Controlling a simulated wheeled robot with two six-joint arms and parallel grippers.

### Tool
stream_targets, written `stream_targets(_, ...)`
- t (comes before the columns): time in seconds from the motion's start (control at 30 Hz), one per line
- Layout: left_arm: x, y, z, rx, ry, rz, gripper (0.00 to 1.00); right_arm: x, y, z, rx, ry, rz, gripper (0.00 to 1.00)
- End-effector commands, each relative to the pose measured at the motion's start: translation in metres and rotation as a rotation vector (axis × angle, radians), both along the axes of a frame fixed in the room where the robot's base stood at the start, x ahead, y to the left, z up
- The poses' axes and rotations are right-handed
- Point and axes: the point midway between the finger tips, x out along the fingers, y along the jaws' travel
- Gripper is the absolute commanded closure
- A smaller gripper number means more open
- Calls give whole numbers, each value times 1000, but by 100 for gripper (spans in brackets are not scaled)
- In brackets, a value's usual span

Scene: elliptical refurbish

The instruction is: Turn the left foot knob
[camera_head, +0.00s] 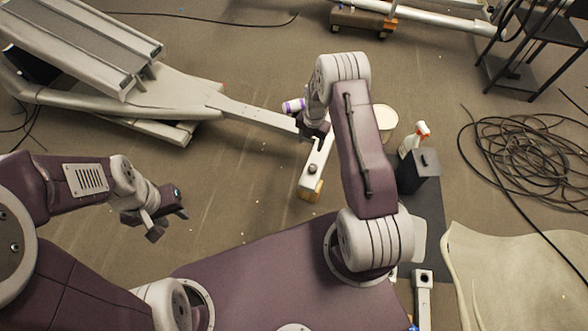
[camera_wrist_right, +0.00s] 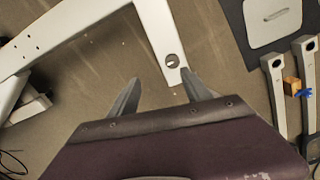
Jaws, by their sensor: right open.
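The left foot of the elliptical is a white bar (camera_head: 318,158) in the head view, lying below my right gripper. A small dark round knob (camera_head: 312,169) stands on top near its near end. In the right wrist view a dark round feature (camera_wrist_right: 172,60), which looks like this knob, is at the end of the white bar (camera_wrist_right: 157,25). My right gripper (camera_head: 312,133) is open and empty, its two fingers (camera_wrist_right: 160,87) apart and pointing toward the bar's end, not visibly touching the knob. My left gripper (camera_head: 168,224) is open and empty above the floor.
The elliptical's grey frame (camera_head: 180,88) fills the upper left. Coiled cable (camera_head: 525,150) lies at right. Floor left of the foot is clear.

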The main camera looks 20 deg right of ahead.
Motion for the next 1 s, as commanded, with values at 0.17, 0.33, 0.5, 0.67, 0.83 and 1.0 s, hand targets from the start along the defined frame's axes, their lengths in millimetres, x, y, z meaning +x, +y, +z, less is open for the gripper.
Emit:
stream_targets(0.17,0,0,-29,0,-1,0,64,-21,-6,-50,11,50,-25,43)
stream_targets(0.33,0,0,-28,0,-2,0,64,-21,-6,-51,11,50,-26,43)
stream_targets(0.5,0,0,-47,0,-1,0,64,-21,-6,-86,11,51,-26,43)
stream_targets(0.67,0,0,-63,0,-1,0,64,-21,-5,-118,11,51,-26,43)
stream_targets(0.83,0,0,-71,0,-1,0,64,-21,-6,-135,11,50,-26,43)
stream_targets(1.0,0,0,-70,0,-1,0,64,-21,-6,-137,11,48,-26,43)
